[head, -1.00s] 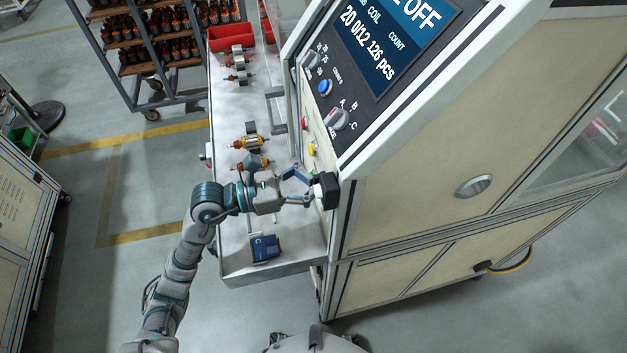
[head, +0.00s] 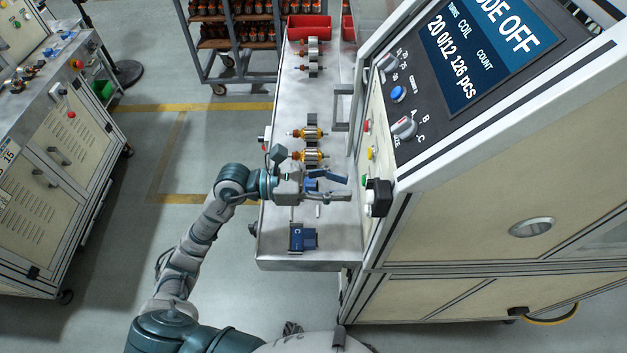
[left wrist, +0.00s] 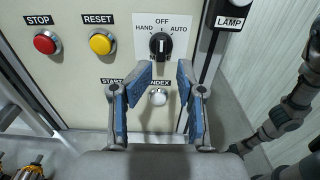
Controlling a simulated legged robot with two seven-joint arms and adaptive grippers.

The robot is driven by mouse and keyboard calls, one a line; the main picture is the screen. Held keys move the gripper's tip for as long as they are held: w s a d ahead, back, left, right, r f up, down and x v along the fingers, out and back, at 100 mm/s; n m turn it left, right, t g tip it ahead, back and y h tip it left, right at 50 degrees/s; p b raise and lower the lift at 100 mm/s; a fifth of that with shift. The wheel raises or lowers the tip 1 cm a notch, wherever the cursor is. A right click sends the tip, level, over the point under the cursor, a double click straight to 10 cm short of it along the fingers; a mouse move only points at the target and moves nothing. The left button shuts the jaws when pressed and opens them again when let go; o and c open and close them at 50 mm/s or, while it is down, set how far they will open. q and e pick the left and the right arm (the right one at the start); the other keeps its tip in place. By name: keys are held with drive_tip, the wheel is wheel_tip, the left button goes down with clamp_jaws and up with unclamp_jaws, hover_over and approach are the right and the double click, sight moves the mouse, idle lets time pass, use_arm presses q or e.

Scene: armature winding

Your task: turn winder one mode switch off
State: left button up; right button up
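The winder's mode switch (left wrist: 160,44) is a black knob on the cream panel in the left wrist view, with HAND, OFF and AUTO around it. Its white mark looks upright, towards OFF. The label below is partly hidden by a finger. My left gripper (left wrist: 164,78) is open and empty, its blue-padded fingers apart below the knob and not around it. In the head view the left gripper (head: 338,186) hangs over the metal shelf, a little short of the panel. The winder's screen (head: 485,45) shows "DE OFF", its start cut off. My right gripper is not in view.
The red stop button (left wrist: 46,42), yellow reset button (left wrist: 102,42) and white index button (left wrist: 158,97) are close by. A black lamp housing (left wrist: 229,18) juts out right of the knob. Armatures (head: 308,156) and a blue device (head: 302,238) are on the metal shelf (head: 290,258).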

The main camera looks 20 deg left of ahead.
use_arm(q)
drive_tip(key=v, duration=0.7)
drive_tip(key=shift+w, duration=0.1)
